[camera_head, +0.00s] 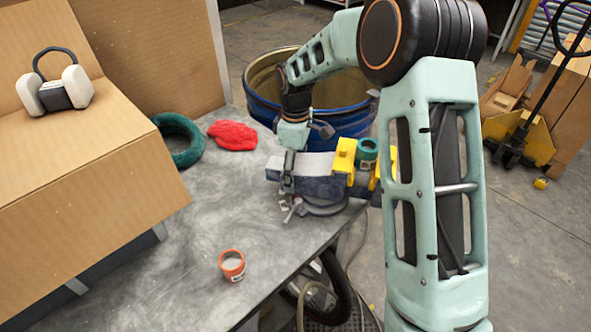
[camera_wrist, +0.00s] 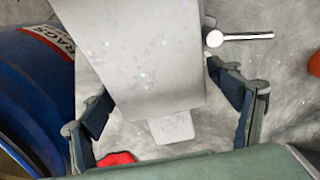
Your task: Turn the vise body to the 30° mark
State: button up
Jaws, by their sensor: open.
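The vise body (camera_head: 312,187) is blue-grey with yellow jaws (camera_head: 344,155) and sits on a round base (camera_head: 325,207) near the table's far right corner. A green tin (camera_head: 367,150) stands between the yellow jaws. My gripper (camera_head: 287,185) points down at the left end of the vise. In the wrist view, my gripper (camera_wrist: 166,98) is open, with its fingers on either side of the grey vise body (camera_wrist: 150,65). I cannot tell whether they touch it. A lever (camera_wrist: 240,38) with a shiny bar shows beside the body. I cannot make out the angle marks.
An orange tin (camera_head: 232,265) stands near the table's front edge. A red cloth (camera_head: 233,135) and a green ring (camera_head: 178,140) lie left of the vise. A blue drum (camera_head: 345,118) stands just behind the table. A cardboard box (camera_head: 90,165) fills the left side.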

notch_tip(320, 180, up, 12)
dwell(0.4)
dwell(0.3)
